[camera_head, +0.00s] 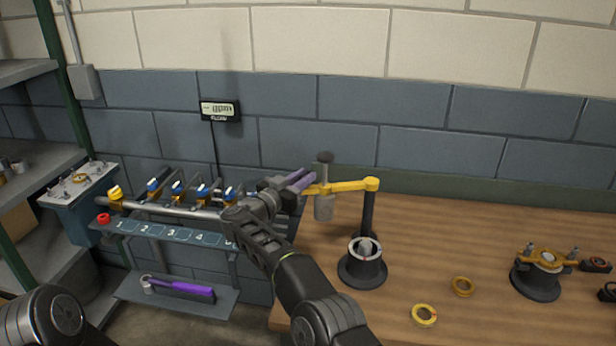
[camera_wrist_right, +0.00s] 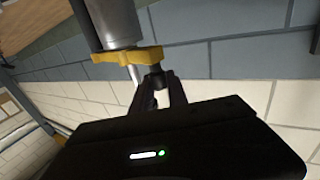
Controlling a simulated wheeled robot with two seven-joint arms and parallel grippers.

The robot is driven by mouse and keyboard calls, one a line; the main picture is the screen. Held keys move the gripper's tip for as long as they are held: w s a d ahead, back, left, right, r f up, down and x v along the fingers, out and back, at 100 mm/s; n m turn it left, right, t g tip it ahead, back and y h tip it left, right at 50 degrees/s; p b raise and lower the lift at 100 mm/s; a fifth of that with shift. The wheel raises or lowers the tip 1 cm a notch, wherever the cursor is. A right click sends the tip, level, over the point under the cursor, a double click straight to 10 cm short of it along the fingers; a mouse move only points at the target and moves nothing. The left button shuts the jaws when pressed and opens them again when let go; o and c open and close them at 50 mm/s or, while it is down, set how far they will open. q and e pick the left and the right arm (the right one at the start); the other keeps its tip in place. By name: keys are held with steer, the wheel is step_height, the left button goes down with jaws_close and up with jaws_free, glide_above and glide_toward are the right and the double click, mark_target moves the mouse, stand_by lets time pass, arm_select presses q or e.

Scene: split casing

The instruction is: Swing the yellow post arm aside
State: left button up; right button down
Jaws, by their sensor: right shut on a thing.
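The yellow post arm (camera_head: 345,186) runs roughly level to the left from the top of a dark upright post (camera_head: 368,213) on the wooden bench. A grey cylinder (camera_head: 324,207) hangs below its left part, with a dark knob on top. In the right wrist view, the fingers (camera_wrist_right: 157,92) close around a small dark piece at the end of the yellow arm (camera_wrist_right: 128,55). My left gripper is out of view.
A dark round base (camera_head: 363,270) with an open cup stands below the post. Yellow rings (camera_head: 424,315) and another clamped housing (camera_head: 538,275) lie to the right on the bench (camera_head: 440,240). A numbered rack (camera_head: 170,233) stands left. The bench's middle is mostly clear.

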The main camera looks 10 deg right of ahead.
steer(key=shift+d+r, duration=0.1)
steer(key=shift+r, duration=0.2)
steer(key=c, duration=1.3)
jaws_free()
steer(key=shift+w+f, duration=0.2)
steer(key=shift+f, duration=0.1)
steer(key=b+v, duration=0.3)
steer(key=v, duration=0.4)
steer(key=shift+s+a, duration=0.3)
